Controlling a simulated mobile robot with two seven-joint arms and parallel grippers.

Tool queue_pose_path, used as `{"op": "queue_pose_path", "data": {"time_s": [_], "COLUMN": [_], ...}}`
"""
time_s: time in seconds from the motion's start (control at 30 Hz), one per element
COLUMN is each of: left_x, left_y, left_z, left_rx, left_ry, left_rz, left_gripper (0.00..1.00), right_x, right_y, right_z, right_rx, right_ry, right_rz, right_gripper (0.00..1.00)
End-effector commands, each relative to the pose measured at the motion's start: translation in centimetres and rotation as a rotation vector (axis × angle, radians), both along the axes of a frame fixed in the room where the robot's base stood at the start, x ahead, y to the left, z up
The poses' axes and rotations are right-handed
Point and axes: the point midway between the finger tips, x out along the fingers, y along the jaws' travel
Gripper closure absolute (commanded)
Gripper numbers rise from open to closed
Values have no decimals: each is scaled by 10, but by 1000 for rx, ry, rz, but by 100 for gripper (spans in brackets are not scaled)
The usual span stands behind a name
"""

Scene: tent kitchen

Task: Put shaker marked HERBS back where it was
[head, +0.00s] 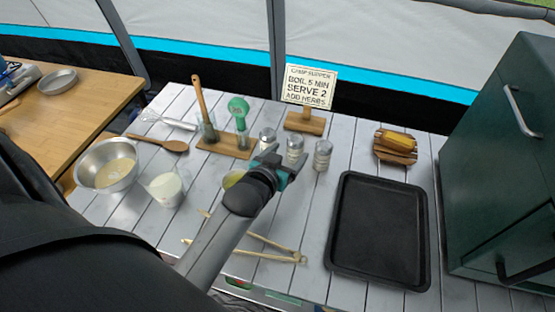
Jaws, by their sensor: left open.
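Three small shakers with pale metallic tops stand in a row on the slatted table (140,211): a left shaker (267,136), a middle shaker (295,148) and a right shaker (322,155). Their labels are too small to read, so I cannot tell which is marked HERBS. My left gripper (287,165) is open, in front of the left and middle shakers and partly covering their lower parts. I cannot tell whether it touches either one. My right gripper is not in view.
A black baking tray (380,230) lies to the right, with wooden tongs (275,245) near the front. A bowl (108,165) and jug (167,190) are left; a green cabinet (500,160) is right.

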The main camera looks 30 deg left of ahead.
Motion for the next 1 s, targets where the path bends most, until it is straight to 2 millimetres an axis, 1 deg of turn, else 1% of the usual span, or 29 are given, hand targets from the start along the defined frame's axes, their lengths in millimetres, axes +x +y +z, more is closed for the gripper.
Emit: {"op": "queue_pose_path", "data": {"time_s": [0.03, 0.2, 0.4, 0.6, 1.0], "left_x": [-10, -35, -54, -61, -61], "left_y": [-1, -3, -5, -6, -6], "left_z": [6, 16, 23, 26, 25], "left_rx": [0, 0, 0, 0, 0], "left_ry": [2, 2, 0, -1, 4], "left_rz": [1, 1, 0, 0, -1], "left_gripper": [18, 18, 18, 18, 18], "right_x": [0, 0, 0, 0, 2], "right_y": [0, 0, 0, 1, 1], "right_z": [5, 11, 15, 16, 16], "right_rx": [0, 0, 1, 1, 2], "right_ry": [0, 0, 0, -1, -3], "right_rz": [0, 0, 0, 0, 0], "right_gripper": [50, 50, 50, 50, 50]}}
